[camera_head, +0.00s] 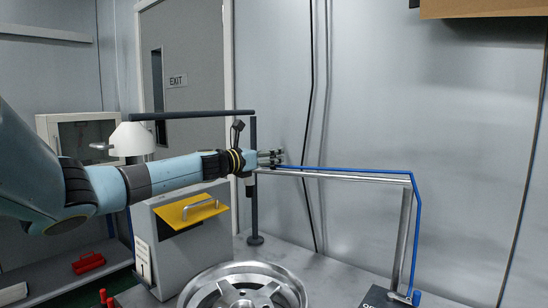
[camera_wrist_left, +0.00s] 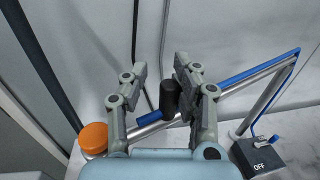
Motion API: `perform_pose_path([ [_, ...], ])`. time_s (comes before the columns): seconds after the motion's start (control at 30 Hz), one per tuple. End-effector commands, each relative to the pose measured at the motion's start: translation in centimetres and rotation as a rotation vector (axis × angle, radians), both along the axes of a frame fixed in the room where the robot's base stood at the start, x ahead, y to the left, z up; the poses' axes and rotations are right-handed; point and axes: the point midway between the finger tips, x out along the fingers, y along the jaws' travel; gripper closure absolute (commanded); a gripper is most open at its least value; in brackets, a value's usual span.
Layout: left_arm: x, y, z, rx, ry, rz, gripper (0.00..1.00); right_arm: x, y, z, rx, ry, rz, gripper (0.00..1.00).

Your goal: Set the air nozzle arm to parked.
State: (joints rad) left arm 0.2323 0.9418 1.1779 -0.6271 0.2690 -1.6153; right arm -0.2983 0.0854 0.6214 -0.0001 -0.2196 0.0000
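The air nozzle arm is a silver tube (camera_head: 345,178) with a blue hose along it, reaching left from a slanted silver post (camera_head: 402,235). It also shows in the left wrist view (camera_wrist_left: 245,90), with a dark upright handle (camera_wrist_left: 168,97) near its free end and an orange cap (camera_wrist_left: 93,138) at lower left. My left gripper (camera_head: 275,158) is at the free end in the head view. In the left wrist view its fingers (camera_wrist_left: 163,80) are spread on either side of the handle, with a gap at the left finger. A box marked OFF (camera_wrist_left: 258,157) stands by the post.
A black stand (camera_head: 254,205) with a horizontal bar rises just left of the nozzle arm's free end. A grey cabinet with a yellow plate (camera_head: 190,212) stands below my left arm. A silver wheel (camera_head: 247,280) lies in front.

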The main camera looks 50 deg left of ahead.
Motion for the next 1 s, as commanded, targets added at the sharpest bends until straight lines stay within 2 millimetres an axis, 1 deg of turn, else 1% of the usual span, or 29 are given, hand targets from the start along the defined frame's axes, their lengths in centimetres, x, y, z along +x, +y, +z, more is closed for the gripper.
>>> perform_pose_path([
  [0.03,0.0,0.0,0.0,0.0,0.001,0.0,0.65,-0.1,0.1,0.0,0.001,0.001,0.0,0.59],
  [0.1,0.0,0.0,-0.1,-0.001,0.001,-0.001,0.59,-0.1,0.2,0.0,0.002,0.002,-0.001,0.59],
  [0.33,0.0,-0.2,-0.2,-0.002,0.002,-0.003,0.59,-0.4,0.7,-0.1,0.008,0.005,-0.003,0.59],
  [0.43,0.0,-0.2,0.4,-0.001,0.001,-0.005,0.59,-0.4,0.5,-0.1,0.006,0.005,-0.003,0.59],
  [0.53,0.0,-0.1,1.8,0.003,0.001,-0.004,0.59,-0.3,0.5,-0.1,0.006,0.005,-0.003,0.59],
  [0.7,-0.1,-0.1,5.1,0.005,0.0,-0.003,0.59,-0.3,0.5,-0.1,0.005,0.004,-0.002,0.59],
  [0.8,-0.1,0.0,6.8,0.004,0.001,-0.002,0.59,-0.3,0.4,-0.1,0.005,0.004,-0.002,0.59],
  [0.9,-0.1,0.0,8.2,0.004,0.001,-0.002,0.59,-0.2,0.4,-0.1,0.005,0.004,-0.002,0.59],
  [1.0,-0.1,0.0,9.2,0.002,0.001,-0.001,0.59,-0.2,0.4,-0.1,0.005,0.004,-0.002,0.59],
])
